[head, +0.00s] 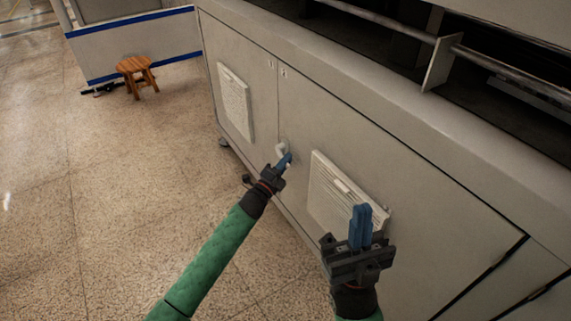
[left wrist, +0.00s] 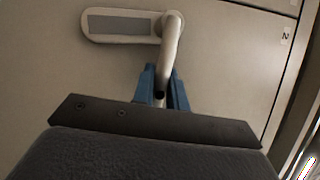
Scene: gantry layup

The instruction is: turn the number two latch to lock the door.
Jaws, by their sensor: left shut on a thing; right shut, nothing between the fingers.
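The latch (head: 281,148) is a small pale handle on the grey cabinet door, close to the seam between two door panels. In the left wrist view the latch (left wrist: 171,50) has a rounded plate with a grey inset and a lever that bends away from the plate's right end. A label "2" (left wrist: 285,37) shows on the panel there. My left gripper (head: 287,160) is shut on the lever; its blue fingers (left wrist: 163,92) sit on both sides of it. My right gripper (head: 361,226) is shut and empty, held in front of a vent panel.
The grey cabinet (head: 300,95) fills the right side, with louvred vents at left (head: 235,102) and right (head: 330,190). A metal rail (head: 505,70) runs above it. A wooden stool (head: 136,72) stands far left.

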